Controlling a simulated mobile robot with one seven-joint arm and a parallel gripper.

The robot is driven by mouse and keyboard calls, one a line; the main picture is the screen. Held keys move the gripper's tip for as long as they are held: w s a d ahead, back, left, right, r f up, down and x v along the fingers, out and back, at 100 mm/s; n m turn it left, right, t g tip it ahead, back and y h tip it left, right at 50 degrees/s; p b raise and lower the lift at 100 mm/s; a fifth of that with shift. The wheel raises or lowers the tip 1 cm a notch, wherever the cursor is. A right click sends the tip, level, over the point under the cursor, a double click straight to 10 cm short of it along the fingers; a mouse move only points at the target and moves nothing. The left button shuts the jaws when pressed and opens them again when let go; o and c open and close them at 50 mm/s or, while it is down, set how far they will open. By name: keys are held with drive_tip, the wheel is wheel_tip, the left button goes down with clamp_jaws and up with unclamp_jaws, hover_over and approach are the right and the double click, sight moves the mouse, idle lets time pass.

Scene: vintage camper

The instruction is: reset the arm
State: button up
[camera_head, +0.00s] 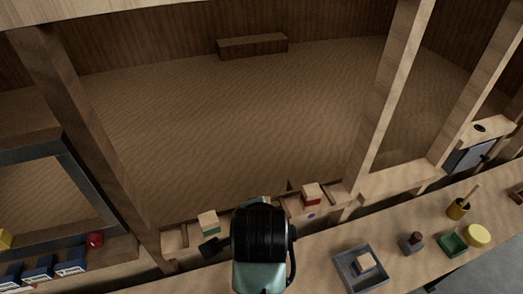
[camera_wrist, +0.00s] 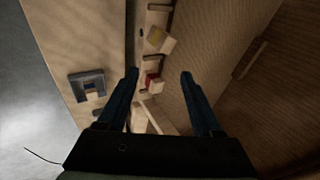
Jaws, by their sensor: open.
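My gripper (camera_wrist: 159,78) shows in the wrist view with its two dark fingers spread apart and nothing between their tips. Beyond the fingers lie the wooden ledge and several small blocks. In the head view my arm rises at the bottom middle, in front of the ledge, between a green-banded block (camera_head: 208,225) and a red-banded block (camera_head: 311,195). The fingers cannot be made out clearly in the head view.
A grey tray (camera_head: 347,276) holding a pale block is on the counter (camera_head: 325,247). A red ball (camera_head: 95,240) is at left. Wooden posts (camera_head: 392,85) rise behind the counter.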

drive_tip(key=w+r+n+t+b, duration=0.1)
drive_tip(key=w+r+n+t, duration=0.3)
drive_tip(key=r, duration=0.8)
drive_tip(key=r+n+t+b, duration=0.25)
drive_tip(key=r+t, duration=0.45)
drive_tip(key=r, duration=0.6)
drive_tip(key=s+r+n+t, duration=0.3)
drive_tip(key=s+r, duration=0.3)
drive_tip(key=r, duration=0.4)
drive_tip(key=s+r+n+t+b, duration=0.1)
drive_tip(key=s+r+n+t, duration=0.3)
drive_tip(key=r, duration=0.7)
drive_tip(key=s+t, duration=0.2)
drive_tip(key=s, duration=0.1)
drive_tip(key=shift+s+d, duration=0.15)
drive_tip(key=shift+d, duration=0.05)
drive_tip(key=shift+s+r+n, duration=0.1)
drive_tip(key=shift+n, duration=0.15)
